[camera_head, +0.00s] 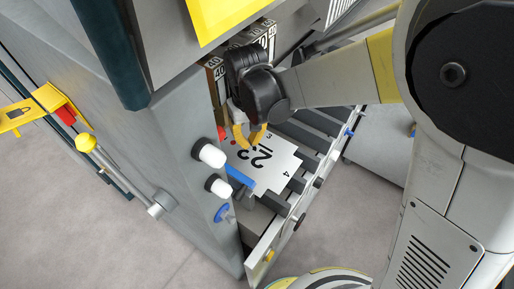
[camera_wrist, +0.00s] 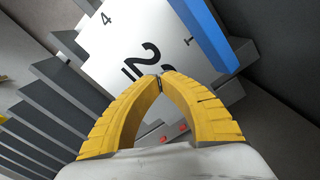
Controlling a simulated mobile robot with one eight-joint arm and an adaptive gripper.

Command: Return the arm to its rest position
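My gripper (camera_head: 250,147) has two yellow fingers and is over the numbered white sheet (camera_head: 279,171), close to its upper left part in the head view. In the wrist view my gripper (camera_wrist: 160,79) has its fingertips brought together, with nothing clear between them. The white sheet (camera_wrist: 110,60) shows black digits in front of the fingertips. It lies on the dark ribbed bed and appears apart from the fingers. My arm reaches in from the right in the head view.
A blue bar (camera_head: 240,177) runs along the sheet's edge. White-capped knobs (camera_head: 209,154) stick out left of the bed. The machine's yellow panel (camera_head: 224,14) and numbered blocks (camera_head: 262,36) are above and behind my gripper. Open grey floor (camera_head: 120,245) lies at lower left.

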